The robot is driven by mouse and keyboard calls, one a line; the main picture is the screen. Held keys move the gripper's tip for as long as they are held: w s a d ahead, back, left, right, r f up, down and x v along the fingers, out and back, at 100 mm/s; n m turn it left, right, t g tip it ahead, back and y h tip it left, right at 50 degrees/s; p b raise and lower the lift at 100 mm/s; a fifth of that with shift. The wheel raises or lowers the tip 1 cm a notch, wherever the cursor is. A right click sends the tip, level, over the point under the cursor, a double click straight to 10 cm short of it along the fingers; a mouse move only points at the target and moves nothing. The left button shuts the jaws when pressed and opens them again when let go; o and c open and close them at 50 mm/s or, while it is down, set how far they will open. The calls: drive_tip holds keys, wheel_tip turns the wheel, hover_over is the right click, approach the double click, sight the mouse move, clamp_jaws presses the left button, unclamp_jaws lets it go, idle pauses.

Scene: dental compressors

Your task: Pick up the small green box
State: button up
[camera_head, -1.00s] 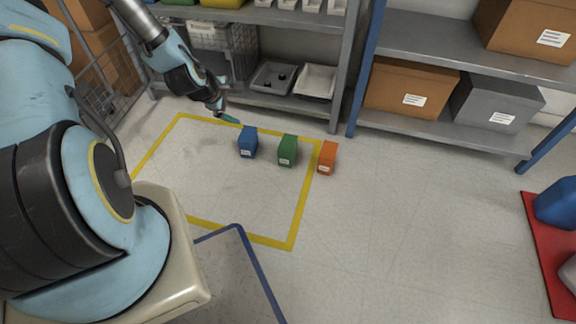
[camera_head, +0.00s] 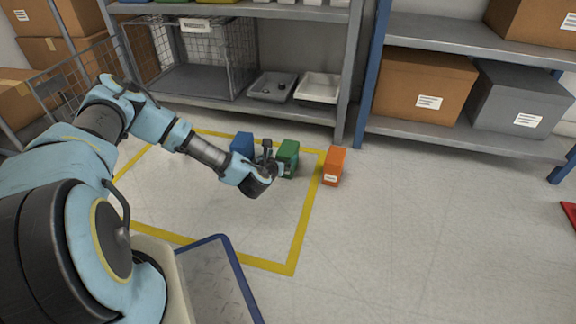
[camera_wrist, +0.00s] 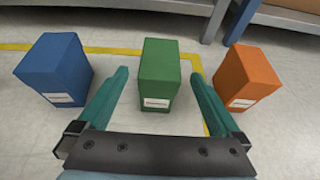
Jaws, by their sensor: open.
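The small green box (camera_head: 289,155) stands upright on the floor, in the middle of a row of three boxes. In the wrist view the green box (camera_wrist: 159,76) is centred ahead of my gripper (camera_wrist: 159,82), with a white label on its near face. My gripper is open, its two teal fingers spread to the left and right of the green box. The fingers appear empty, and I cannot tell how far the tips reach along its sides. In the head view my gripper (camera_head: 273,155) is in front of the row and partly hides the green box.
A blue box (camera_wrist: 57,68) stands left of the green box and an orange box (camera_wrist: 246,77) stands right. Yellow floor tape (camera_head: 303,222) outlines the area. Metal shelves with a grey tray (camera_head: 271,87) and cartons (camera_head: 425,87) stand behind.

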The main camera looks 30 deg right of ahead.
sight(288, 150)
drive_tip(key=b+x, duration=0.1)
drive_tip(key=x, duration=0.2)
drive_tip(key=shift+f, duration=0.1)
drive_tip(key=b+x, duration=0.3)
drive_tip(key=x, duration=0.1)
drive_tip(key=shift+d+f+b, duration=0.1)
drive_tip(key=shift+f+b, duration=0.25)
drive_tip(key=shift+w+d, duration=0.25)
drive_tip(key=shift+w, duration=0.05)
drive_tip(key=c, duration=1.4)
drive_tip(key=shift+r, duration=0.1)
